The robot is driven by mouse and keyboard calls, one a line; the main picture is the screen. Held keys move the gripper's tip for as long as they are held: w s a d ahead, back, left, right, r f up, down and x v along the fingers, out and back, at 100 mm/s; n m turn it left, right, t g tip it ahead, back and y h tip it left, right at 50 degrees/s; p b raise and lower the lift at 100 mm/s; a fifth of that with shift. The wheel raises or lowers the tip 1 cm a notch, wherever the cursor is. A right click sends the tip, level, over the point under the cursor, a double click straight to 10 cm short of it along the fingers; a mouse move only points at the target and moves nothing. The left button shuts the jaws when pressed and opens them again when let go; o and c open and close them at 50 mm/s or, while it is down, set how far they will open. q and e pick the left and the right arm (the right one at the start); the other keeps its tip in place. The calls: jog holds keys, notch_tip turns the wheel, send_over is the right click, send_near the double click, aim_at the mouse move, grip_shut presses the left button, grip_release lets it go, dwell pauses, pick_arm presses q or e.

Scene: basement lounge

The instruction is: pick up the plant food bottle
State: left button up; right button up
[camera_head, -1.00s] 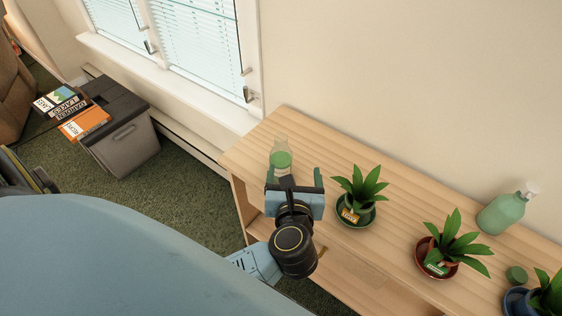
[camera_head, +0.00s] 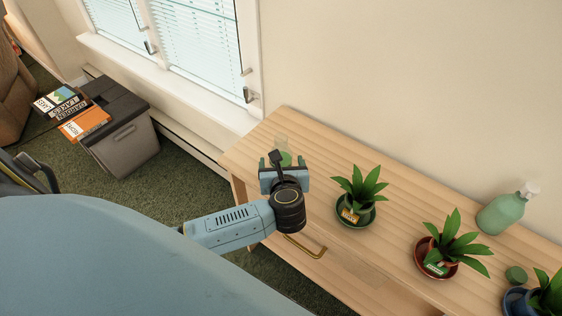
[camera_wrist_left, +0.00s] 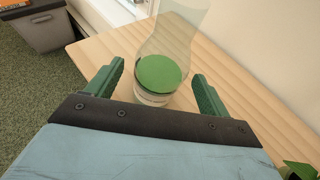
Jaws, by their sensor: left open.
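A clear, see-through bottle with green inside (camera_head: 281,145) stands upright on the wooden shelf unit (camera_head: 395,210) near its far left end. My left gripper (camera_head: 282,161) is open and close to it, hiding its lower part in the head view. In the left wrist view the bottle (camera_wrist_left: 168,50) stands between and slightly beyond the two green fingers, with a gap on each side. My right gripper is not in view.
A plant in a green pot (camera_head: 356,212) stands right of my left gripper. A plant in a red-brown pot (camera_head: 451,262) and one in a blue pot (camera_head: 517,303) are farther right. The wall runs behind the shelf. A grey bin (camera_head: 125,146) stands on the carpet at left.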

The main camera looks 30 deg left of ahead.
pick_arm(q)
jog(key=x, duration=0.2)
jog(key=shift+w+a+f, duration=0.1)
jog(key=shift+w+a, duration=0.05)
jog(key=shift+a, duration=0.05)
jog(key=c, duration=1.2)
